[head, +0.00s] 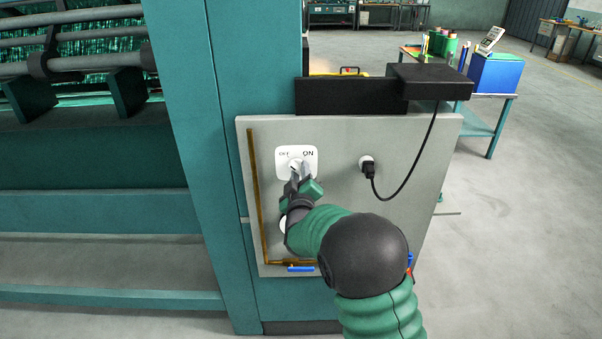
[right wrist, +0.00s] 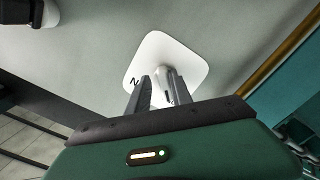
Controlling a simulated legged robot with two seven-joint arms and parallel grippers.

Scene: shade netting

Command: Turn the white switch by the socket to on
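The white switch (head: 281,166) is a square plate with rounded corners on the grey panel, left of the socket. It has a label at its upper left, which seems to read OFF, and ON at its upper right. My right gripper (head: 299,170) is at the switch's knob, its fingers apart. In the right wrist view the fingers (right wrist: 158,82) reach the white plate (right wrist: 190,55), with the small knob (right wrist: 160,69) between or just beyond their tips. Contact and the knob's direction cannot be told. The socket (head: 367,161) holds a black plug. My left gripper is not in view.
The grey panel (head: 335,135) is fixed to a teal post (head: 255,60). A brass pipe (head: 254,190) runs down its left edge to a blue-handled valve (head: 300,268). A black cable (head: 408,180) hangs at the right from a black box (head: 430,80). Another white round part is half hidden behind my gripper.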

